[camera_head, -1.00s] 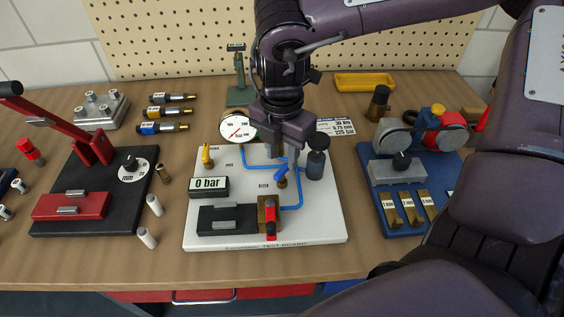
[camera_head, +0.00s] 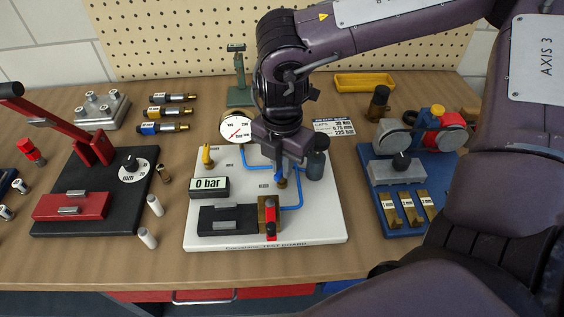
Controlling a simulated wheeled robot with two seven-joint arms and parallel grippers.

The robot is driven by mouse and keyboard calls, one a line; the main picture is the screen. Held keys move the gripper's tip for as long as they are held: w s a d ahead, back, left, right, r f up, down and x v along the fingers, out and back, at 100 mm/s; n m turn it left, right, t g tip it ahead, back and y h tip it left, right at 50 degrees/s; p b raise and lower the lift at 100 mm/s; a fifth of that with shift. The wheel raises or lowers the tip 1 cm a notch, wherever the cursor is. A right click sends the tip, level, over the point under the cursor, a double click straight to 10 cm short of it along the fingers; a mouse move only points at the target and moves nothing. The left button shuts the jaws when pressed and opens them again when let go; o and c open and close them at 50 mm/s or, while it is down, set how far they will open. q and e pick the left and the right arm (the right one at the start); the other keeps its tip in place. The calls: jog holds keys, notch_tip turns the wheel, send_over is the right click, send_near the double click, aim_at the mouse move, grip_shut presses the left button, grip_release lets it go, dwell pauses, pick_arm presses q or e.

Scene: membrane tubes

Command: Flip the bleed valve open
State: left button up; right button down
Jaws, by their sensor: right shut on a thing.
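The bleed valve has a blue lever (camera_head: 278,171) and a brass base (camera_head: 282,183), on the white test board (camera_head: 325,222) just right of the "BLEED" label. The lever stands nearly upright. My right gripper (camera_head: 279,163) reaches down from above and is shut on the blue lever, hiding its upper part. The display (camera_head: 208,187) on the board reads 0 bar. The round gauge (camera_head: 236,129) stands at the board's back left. My left gripper is not in view.
A yellow-handled valve (camera_head: 207,156) stands at the board's left, and a dark cylinder (camera_head: 316,161) close right of my gripper. A red-handled clamp (camera_head: 270,222) is at the front. A black press base (camera_head: 120,200) lies left, a blue-based device (camera_head: 402,231) right.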

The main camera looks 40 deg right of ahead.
jog(key=shift+f+n+b, duration=0.1)
jog(key=shift+n+b, duration=1.4)
jog(key=shift+n, duration=0.5)
jog(key=shift+n+b, duration=0.7)
jog(key=shift+n, duration=0.9)
jog(key=c, duration=1.4)
grip_release()
jog(key=shift+c, duration=0.2)
